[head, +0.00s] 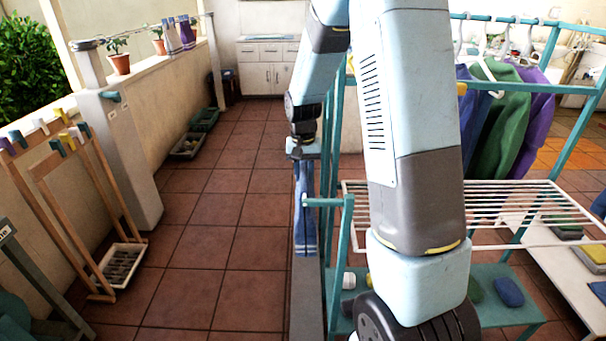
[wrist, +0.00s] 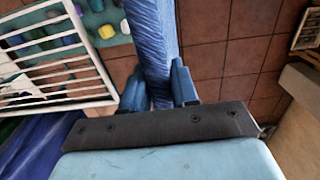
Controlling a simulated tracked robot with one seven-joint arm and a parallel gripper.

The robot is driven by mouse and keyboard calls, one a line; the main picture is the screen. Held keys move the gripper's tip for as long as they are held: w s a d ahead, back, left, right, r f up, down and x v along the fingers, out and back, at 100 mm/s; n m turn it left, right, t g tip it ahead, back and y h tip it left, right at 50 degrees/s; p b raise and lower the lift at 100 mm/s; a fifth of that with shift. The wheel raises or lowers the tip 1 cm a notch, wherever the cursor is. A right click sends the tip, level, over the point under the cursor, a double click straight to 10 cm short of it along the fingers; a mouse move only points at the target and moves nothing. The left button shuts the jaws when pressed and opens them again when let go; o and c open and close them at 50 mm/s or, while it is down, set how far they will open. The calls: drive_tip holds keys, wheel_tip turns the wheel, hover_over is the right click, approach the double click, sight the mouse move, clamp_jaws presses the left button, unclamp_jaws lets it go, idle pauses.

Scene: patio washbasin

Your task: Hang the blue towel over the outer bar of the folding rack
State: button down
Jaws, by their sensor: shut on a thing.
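The blue towel (head: 305,215) hangs down in a narrow strip from my gripper (head: 304,158), left of the folding rack. In the wrist view the towel (wrist: 152,40) runs between the two fingers of my gripper (wrist: 157,88), which is shut on it. The folding rack (head: 520,190) has white bars and lies flat, beside a teal frame. In the wrist view the rack (wrist: 92,45) is to the left of the towel, with a visible gap between them. My arm hides part of the rack in the head view.
A teal frame post (head: 347,265) stands close right of the towel. Green and purple garments (head: 505,115) hang behind the rack. A teal lower shelf (head: 520,310) holds small items. Wooden stands (head: 70,210) are at the left. The tiled floor (head: 215,210) between is clear.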

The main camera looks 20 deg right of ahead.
wheel_tip(320, 180, up, 29)
drive_tip(key=shift+f, duration=0.2)
idle(1.8)
drive_tip(key=w+a, duration=0.2)
drive_tip(key=a, duration=0.6)
drive_tip(key=w+a+r, duration=0.1)
drive_tip(key=w+a, duration=0.2)
drive_tip(key=a, duration=0.5)
idle(1.1)
